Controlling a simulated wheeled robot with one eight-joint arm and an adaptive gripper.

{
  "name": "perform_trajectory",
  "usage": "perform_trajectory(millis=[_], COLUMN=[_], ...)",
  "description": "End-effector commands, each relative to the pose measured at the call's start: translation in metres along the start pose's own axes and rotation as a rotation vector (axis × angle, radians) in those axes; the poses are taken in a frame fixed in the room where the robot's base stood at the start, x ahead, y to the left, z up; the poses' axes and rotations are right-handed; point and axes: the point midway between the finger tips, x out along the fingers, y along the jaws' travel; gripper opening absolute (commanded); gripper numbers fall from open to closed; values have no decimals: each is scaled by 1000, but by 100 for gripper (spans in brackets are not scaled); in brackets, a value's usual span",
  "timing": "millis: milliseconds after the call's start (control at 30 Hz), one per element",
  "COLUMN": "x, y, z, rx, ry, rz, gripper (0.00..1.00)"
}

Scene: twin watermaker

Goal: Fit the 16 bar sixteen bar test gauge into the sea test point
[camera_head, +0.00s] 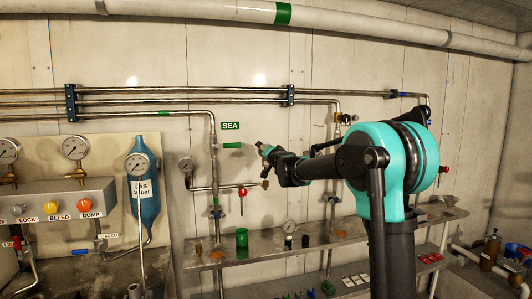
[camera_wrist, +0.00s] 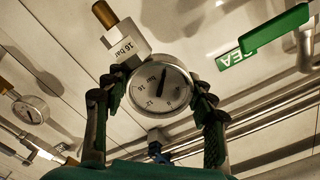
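My gripper (camera_wrist: 160,82) is shut on the 16 bar test gauge (camera_wrist: 150,98), with a finger on each side of its round dial in the wrist view. A pale block marked "16 bar" (camera_wrist: 124,44) and a brass stem (camera_wrist: 105,14) extend from the dial. In the head view my gripper (camera_head: 267,153) is in front of the wall, right of the green SEA sign (camera_head: 230,126). Below it, a pipe with a red-handled valve (camera_head: 242,192) ends in a brass-coloured fitting (camera_head: 265,184). I cannot tell whether this is the sea test point. The stem appears free.
A wall gauge (camera_head: 186,165) is left of the pipe. Pipes (camera_head: 160,102) cross the wall above. A panel with coloured knobs (camera_head: 60,200) is at left.

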Motion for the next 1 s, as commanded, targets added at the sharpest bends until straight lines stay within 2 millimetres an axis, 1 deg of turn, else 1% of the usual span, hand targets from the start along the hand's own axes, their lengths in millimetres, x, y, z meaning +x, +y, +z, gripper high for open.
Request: perform_trajectory(millis=[33, 267, 567, 1000], x=[0, 0, 0, 0], y=[0, 0, 4, 22], z=[0, 0, 3, 22], rx=[0, 0, 0, 1], ry=[0, 0, 0, 0], rz=[0, 0, 0, 1], gripper=[48, 19, 18, 18])
